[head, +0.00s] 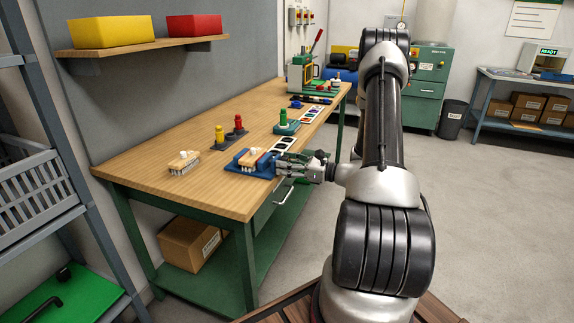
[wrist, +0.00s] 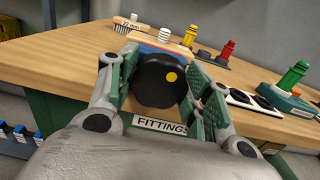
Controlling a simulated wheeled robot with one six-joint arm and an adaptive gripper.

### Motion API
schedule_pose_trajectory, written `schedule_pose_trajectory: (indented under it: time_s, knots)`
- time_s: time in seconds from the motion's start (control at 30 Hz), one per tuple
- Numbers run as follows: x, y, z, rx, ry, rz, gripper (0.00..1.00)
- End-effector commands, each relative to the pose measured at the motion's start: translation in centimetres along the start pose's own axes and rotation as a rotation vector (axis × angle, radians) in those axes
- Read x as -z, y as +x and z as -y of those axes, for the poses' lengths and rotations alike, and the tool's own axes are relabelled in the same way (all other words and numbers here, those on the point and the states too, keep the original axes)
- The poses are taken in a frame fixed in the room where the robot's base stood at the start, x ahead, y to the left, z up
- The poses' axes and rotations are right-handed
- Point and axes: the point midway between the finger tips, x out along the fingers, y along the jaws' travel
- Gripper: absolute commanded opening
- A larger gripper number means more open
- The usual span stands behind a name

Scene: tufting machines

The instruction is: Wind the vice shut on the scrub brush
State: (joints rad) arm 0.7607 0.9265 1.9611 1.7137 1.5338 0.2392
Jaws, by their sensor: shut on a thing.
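The blue vice (head: 240,166) stands at the front edge of the wooden bench. A scrub brush (head: 252,156) with a wooden back and pale bristles sits between its jaws; I cannot tell whether the jaws press on it. My gripper (head: 281,166) is at the front of the vice. In the wrist view my gripper (wrist: 161,88) has its green-padded fingers on both sides of a round black knob (wrist: 157,80) with a yellow dot, shut on it. The knob hides most of the vice there.
Another brush (head: 184,162) lies on the bench (head: 150,150) to the left. Red and yellow fittings (head: 229,133) stand behind the vice, a green one on a teal base (head: 287,125) to its right. A FITTINGS label (wrist: 161,126) is below the knob.

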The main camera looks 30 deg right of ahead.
Motion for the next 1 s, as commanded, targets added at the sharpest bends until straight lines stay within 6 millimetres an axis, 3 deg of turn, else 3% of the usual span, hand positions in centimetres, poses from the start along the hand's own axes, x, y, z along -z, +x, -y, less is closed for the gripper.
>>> schedule_pose_trajectory:
  time_s: [0.5, 1.0]
  knots:
    - [0.01, -0.03, 0.17, 0.001, 0.356, 0.0, 0.26]
    - [0.02, -0.04, 0.22, 0.001, 0.438, 0.001, 0.26]
